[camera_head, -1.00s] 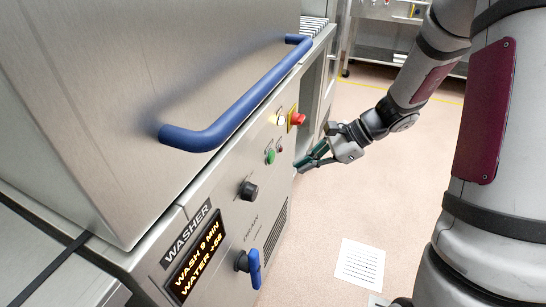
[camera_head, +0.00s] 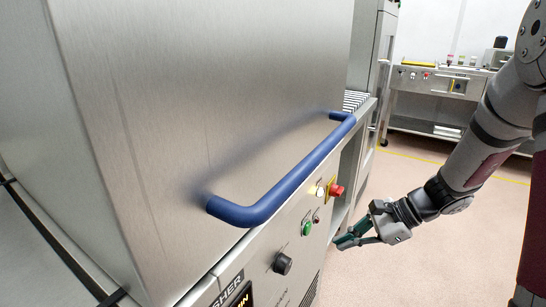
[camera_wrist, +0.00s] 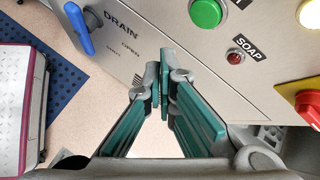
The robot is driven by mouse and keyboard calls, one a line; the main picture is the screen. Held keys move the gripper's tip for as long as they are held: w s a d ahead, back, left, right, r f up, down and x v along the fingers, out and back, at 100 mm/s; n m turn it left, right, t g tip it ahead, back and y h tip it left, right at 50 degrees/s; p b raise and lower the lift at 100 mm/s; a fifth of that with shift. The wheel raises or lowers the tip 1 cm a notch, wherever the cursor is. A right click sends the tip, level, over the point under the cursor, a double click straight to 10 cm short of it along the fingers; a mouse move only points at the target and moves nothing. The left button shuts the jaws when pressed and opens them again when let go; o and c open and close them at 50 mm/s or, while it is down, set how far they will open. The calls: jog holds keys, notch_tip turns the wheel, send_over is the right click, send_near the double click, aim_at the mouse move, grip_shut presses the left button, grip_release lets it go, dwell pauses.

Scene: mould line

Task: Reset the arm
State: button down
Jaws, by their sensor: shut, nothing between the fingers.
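My gripper (camera_head: 343,242) is at the end of my arm, low beside the front panel of the washer (camera_head: 240,90) and right of its buttons. Its green-lined fingers (camera_wrist: 160,85) are shut and empty in the wrist view. In that view the fingertips lie over the panel below the green button (camera_wrist: 206,12), left of the SOAP label and its small red light (camera_wrist: 235,57). I cannot tell whether the tips touch the panel.
A blue bar handle (camera_head: 285,188) juts from the washer's hood. A red stop button (camera_head: 336,191) and a black knob (camera_head: 282,263) stick out of the panel. The blue drain lever (camera_wrist: 80,28) is at upper left in the wrist view. A steel bench (camera_head: 430,90) stands behind; floor at right is clear.

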jog(key=s+a+r+n+g+h, duration=0.1)
jog(key=s+a+r+n+g, duration=0.15)
jog(key=s+r+n, duration=0.35)
jog(key=s+a+r+n+g+h, duration=0.1)
jog(key=s+a+r+n+h, duration=0.2)
jog(key=s+r, duration=0.35)
jog(key=s+d+r+n+h, duration=0.1)
jog(key=s+n+h, duration=0.15)
jog(key=s, duration=0.35)
jog(key=s+d+r+n+t+h, duration=0.1)
jog(key=s+d+n, duration=0.15)
jog(key=s, duration=0.35)
jog(key=s+r+n+h, duration=0.1)
jog(key=s+n+h, duration=0.15)
jog(key=s, duration=0.45)
notch_tip(320, 180, up, 24)
jog(key=t+y+p, duration=0.1)
jog(key=t+p, duration=0.3)
jog(key=p, duration=1.9)
jog(key=shift+w+d+r+n, duration=0.25)
jog(key=shift+n, duration=0.1)
